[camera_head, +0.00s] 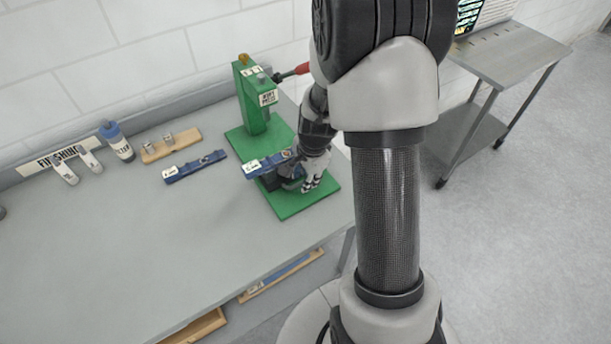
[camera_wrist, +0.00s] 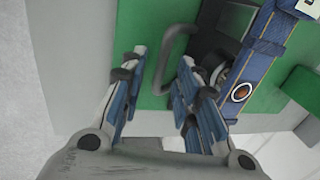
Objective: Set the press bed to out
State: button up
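The green press (camera_head: 252,100) stands at the back of the bench on a green base plate (camera_head: 290,208), with a red-gripped lever at its upper right. The dark press bed (camera_head: 268,183) sits on the plate, partly hidden by my gripper and by a blue labelled bar (camera_head: 262,165) lying across it. In the wrist view, the blue bar (camera_wrist: 258,62) is at the right. A grey loop handle (camera_wrist: 172,55) lies between my gripper's (camera_wrist: 160,68) parted fingers. Firm contact with the handle cannot be seen. My gripper (camera_head: 308,183) is low at the bed's right side.
Another blue bar (camera_head: 194,166) lies on the bench to the left. A wooden block with metal pieces (camera_head: 171,145), a blue-capped bottle (camera_head: 117,142) and small white bottles (camera_head: 65,172) stand near the wall. A metal side table (camera_head: 510,52) is at the right. The bench front is clear.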

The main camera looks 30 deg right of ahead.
grip_shut()
jog(key=shift+s, duration=0.1)
dwell(0.5)
